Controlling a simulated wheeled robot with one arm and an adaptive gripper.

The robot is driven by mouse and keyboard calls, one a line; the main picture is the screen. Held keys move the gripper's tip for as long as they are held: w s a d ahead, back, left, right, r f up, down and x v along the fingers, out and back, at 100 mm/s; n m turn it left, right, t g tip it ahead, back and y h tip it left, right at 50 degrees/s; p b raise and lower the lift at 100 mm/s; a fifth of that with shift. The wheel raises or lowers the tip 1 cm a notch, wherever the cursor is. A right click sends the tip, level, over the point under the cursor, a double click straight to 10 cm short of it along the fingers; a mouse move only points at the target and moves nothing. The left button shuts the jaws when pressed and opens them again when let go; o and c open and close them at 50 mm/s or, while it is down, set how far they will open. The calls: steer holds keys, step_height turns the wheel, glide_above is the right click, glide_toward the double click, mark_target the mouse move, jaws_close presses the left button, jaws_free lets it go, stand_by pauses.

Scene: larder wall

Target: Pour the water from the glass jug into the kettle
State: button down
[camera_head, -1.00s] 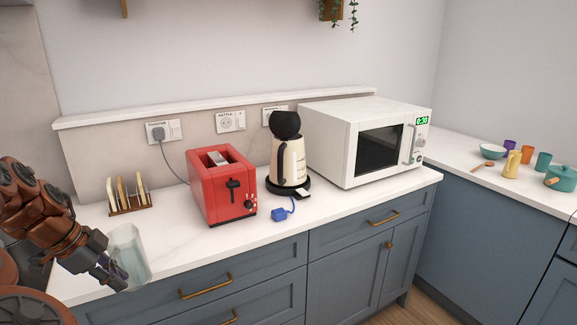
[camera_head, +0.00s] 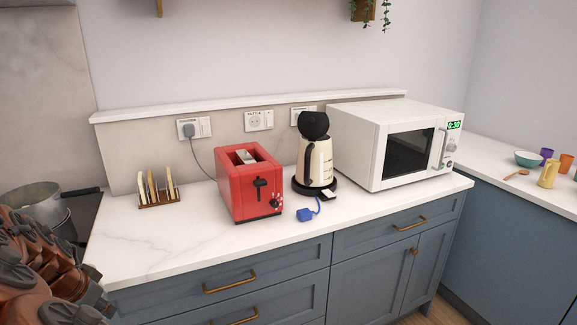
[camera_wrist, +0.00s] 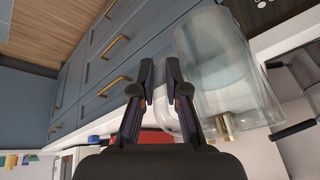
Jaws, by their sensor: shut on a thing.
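The cream kettle (camera_head: 318,163) stands upright on its black base on the counter, between the toaster and the microwave. Its black top (camera_head: 314,125) sticks up; I cannot tell whether the lid is open. The clear glass jug (camera_wrist: 225,70) shows large in the wrist view, right beside my gripper (camera_wrist: 160,82). My gripper is shut on the jug; the exact grip is hard to see through the glass. A pale bluish content shows inside the jug. In the head view my arm is at the lower left, and the jug is out of sight.
A red toaster (camera_head: 249,183) stands left of the kettle, with a toast rack (camera_head: 158,190) further left. A white microwave (camera_head: 395,143) stands to the right. A blue plug (camera_head: 307,214) lies before the kettle. A steel pot (camera_head: 35,203) is at far left. The front-left counter is clear.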

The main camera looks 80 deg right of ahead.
steer(key=w+a+f+n+t+y, duration=0.3)
steer(key=w+a+f+n+y, duration=0.3)
steer(key=n, duration=1.2)
steer(key=w+a+f, duration=0.4)
steer(key=w+a, duration=0.1)
steer(key=shift+w+a+f+n, duration=0.15)
steer(key=shift+a+f+n, duration=0.1)
steer(key=shift+n, duration=0.15)
